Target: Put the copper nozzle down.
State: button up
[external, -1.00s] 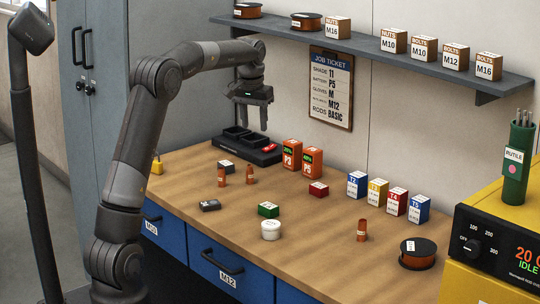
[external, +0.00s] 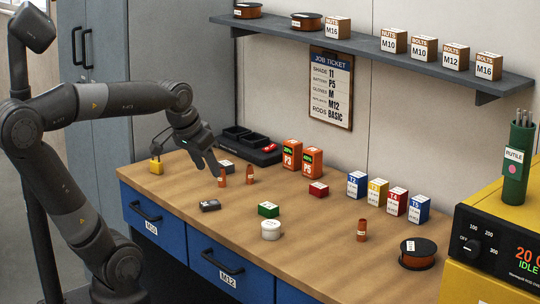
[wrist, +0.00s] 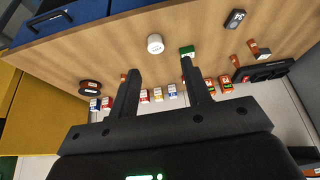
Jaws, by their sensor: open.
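Three copper nozzles stand upright on the wooden bench: one at the left (external: 222,177), one just right of it (external: 250,175), and one apart at the front right (external: 362,231). The left pair also shows at the upper right of the wrist view, one nozzle there being clear (wrist: 252,46). My gripper (external: 186,158) is open, tilted and above the bench's left end, left of the pair. In the wrist view my gripper (wrist: 160,66) has nothing between its spread fingers.
Near the pair are a dark labelled block (external: 209,205), a black tray unit (external: 250,146) and a yellow padlock (external: 156,166). A green box (external: 268,209), white tub (external: 271,230), red box (external: 318,189) and spool (external: 418,254) stand further right. Bare wood lies between them.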

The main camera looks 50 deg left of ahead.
jog(key=s+d+f, duration=0.1)
jog(key=s+f, duration=0.2)
jog(key=s, duration=0.1)
jog(key=shift+s+d+f+m+t, duration=0.15)
jog(key=shift+s+f+m+t, duration=0.15)
jog(key=shift+s, duration=0.1)
jog(key=shift+o, duration=0.5)
jog(key=shift+r, duration=0.1)
dwell(0.8)
